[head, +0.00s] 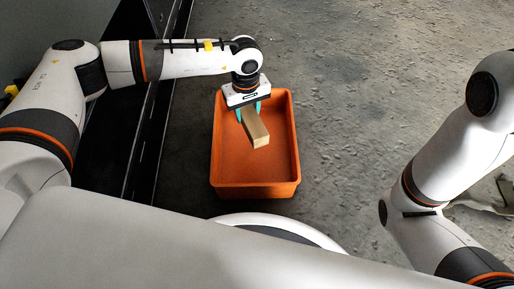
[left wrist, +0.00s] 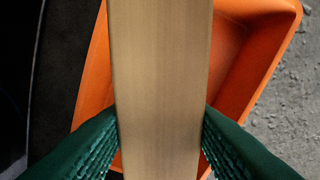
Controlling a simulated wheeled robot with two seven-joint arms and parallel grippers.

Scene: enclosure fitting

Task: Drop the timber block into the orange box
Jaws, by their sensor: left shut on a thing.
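The timber block (head: 256,130) is a light brown, oblong piece. My left gripper (head: 249,108) is shut on it, with green fingers on both sides. The block is over the orange box (head: 255,189), an open, empty-looking tub on the floor. In the left wrist view the block (left wrist: 160,80) fills the middle between the green fingers, and the box (left wrist: 262,60) shows behind and below it. How high the block is above the box floor is hard to tell.
A dark bench or rail edge (head: 150,140) runs along the left of the box. Bare grey concrete floor (head: 370,90) lies to the right and beyond the box. A pale object (head: 488,200) shows at the right edge, partly hidden by my right arm.

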